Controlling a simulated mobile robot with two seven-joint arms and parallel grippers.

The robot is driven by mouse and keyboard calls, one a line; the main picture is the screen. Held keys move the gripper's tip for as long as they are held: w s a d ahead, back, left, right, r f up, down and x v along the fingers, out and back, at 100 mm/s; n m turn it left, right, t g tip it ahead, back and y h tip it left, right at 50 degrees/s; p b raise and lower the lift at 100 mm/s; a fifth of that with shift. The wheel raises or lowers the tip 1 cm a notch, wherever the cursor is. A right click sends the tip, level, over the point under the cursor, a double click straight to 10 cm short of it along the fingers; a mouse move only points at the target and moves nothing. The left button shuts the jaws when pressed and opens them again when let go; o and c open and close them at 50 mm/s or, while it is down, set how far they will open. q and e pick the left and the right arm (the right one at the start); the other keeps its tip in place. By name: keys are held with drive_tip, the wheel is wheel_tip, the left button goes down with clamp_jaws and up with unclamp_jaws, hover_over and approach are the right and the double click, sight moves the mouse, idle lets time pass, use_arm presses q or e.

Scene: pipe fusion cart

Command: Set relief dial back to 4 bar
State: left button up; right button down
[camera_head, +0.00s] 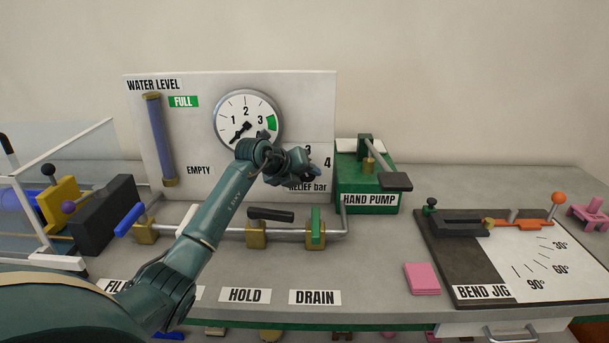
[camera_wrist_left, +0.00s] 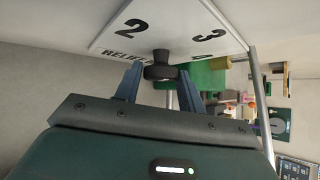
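The relief dial's dark knob (camera_wrist_left: 161,66) shows in the left wrist view, on the white panel near the numbers 2 and 3. My left gripper (camera_wrist_left: 160,72) is open, with one finger on each side of the knob and small gaps showing between fingers and knob. In the head view my left gripper (camera_head: 306,170) covers the knob and part of the relief scale (camera_head: 327,162). The numbers 3 and 4 and part of the "RELIEF bar" label stay visible there. I cannot tell which number the dial points to. My right gripper is in neither view.
The pressure gauge (camera_head: 247,117) is just left of my wrist. The green hand pump (camera_head: 365,190) stands close on the right. A pipe with valves, including the green-handled drain valve (camera_head: 316,226), runs below my forearm. The bend jig (camera_head: 455,255) and a pink block (camera_head: 422,279) lie right.

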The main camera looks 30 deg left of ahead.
use_arm(q)
drive_tip(key=c, duration=0.6)
drive_tip(key=shift+o, duration=0.2)
